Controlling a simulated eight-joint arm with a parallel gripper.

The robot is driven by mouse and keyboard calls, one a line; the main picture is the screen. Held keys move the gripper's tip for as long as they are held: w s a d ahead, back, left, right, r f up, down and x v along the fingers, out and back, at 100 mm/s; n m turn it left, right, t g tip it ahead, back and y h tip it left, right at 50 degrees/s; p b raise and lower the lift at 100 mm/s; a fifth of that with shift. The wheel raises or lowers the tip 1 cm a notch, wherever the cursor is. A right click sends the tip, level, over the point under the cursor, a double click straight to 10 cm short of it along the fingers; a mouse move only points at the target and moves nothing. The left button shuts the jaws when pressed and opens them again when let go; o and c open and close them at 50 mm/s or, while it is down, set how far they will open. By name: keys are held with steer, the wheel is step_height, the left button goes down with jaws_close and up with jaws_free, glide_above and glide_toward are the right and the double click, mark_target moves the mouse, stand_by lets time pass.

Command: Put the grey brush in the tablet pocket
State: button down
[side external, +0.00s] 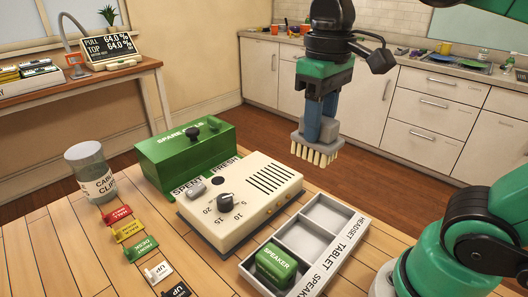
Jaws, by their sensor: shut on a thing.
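The grey brush (317,150), with pale bristles pointing down, hangs in the air. My gripper (320,120) is shut on the top of the brush, with its fingers pointing down. The light grey tray (346,246) lies below on the wooden table, with three pockets labelled headset, tablet and speaker. The middle one, the tablet pocket (303,238), looks empty. The brush appears above the far, headset end of the tray; its exact height and depth are hard to tell.

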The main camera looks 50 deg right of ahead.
step_height(320, 180, down, 20)
steer(key=shift+s+r, duration=0.15)
stand_by(0.6)
steer(key=c, duration=0.5)
jaws_free()
steer(key=shift+c, duration=0.2)
step_height(320, 180, up, 12)
steer(key=shift+w+d+f+t, duration=0.15)
steer(key=shift+w+f+t, duration=0.2)
steer(key=shift+w+t, duration=0.7)
steer(key=shift+w+d+f+t, duration=0.3)
steer(key=shift+w+t, duration=0.4)
steer(key=shift+t, duration=0.65)
steer(key=shift+w+d+f+t, duration=0.1)
steer(key=shift+w+f+t, duration=0.3)
steer(key=shift+w+t, duration=0.65)
steer(key=shift+s, duration=0.15)
